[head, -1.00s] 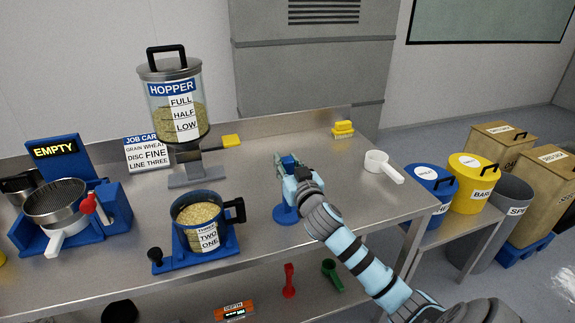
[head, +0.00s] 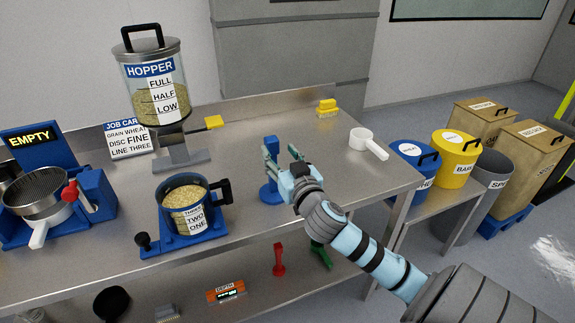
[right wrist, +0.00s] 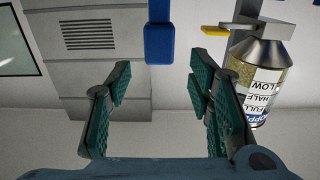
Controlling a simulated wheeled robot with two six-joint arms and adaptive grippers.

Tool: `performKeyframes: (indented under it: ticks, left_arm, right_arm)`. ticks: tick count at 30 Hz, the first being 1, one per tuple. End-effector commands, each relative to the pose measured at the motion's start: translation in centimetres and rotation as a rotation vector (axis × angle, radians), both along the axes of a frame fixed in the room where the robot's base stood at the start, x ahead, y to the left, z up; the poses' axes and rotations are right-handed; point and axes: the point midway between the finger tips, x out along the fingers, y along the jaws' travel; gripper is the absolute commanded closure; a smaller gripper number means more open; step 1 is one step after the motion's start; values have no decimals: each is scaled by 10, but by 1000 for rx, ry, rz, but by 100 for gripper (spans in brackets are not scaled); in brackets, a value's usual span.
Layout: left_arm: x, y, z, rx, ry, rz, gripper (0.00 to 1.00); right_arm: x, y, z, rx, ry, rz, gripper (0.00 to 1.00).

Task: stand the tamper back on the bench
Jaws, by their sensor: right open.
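The blue tamper (head: 270,172) stands upright on its round foot on the steel bench (head: 330,190), right of the grain-filled pot. My right gripper (head: 279,156) is open and empty, just to the right and front of the tamper's upper part. In the right wrist view, which is upside down, the tamper's blue handle (right wrist: 160,35) lies ahead, in line with the gap between the spread fingers (right wrist: 160,85), with clear space around it. My left gripper is not in view.
A pot of grain (head: 186,197) sits in a blue stand to the left, with the hopper (head: 152,90) behind it. A white scoop (head: 366,143) and a yellow brush (head: 327,108) lie on the right of the bench. Bench space between tamper and scoop is free.

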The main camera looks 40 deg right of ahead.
Motion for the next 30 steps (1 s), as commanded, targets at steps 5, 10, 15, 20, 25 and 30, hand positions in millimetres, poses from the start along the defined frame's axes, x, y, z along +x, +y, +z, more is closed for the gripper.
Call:
performKeyframes:
  ticks: [5, 10, 15, 20, 25, 30]
  left_arm:
    - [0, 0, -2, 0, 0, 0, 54]
    - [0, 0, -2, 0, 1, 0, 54]
    - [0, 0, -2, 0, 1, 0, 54]
    - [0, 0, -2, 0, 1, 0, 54]
    - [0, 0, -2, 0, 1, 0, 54]
    - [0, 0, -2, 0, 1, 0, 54]
  right_arm:
    - [-39, 14, -1, -2, 3, 1, 53]
    - [-52, 18, 0, 0, 0, -1, 53]
    - [-52, 18, 0, 0, 0, -2, 53]
    - [-52, 18, 0, 0, 0, -2, 53]
    - [-52, 18, -2, 1, 5, -3, 53]
    - [-77, 22, -61, 22, 210, -59, 53]
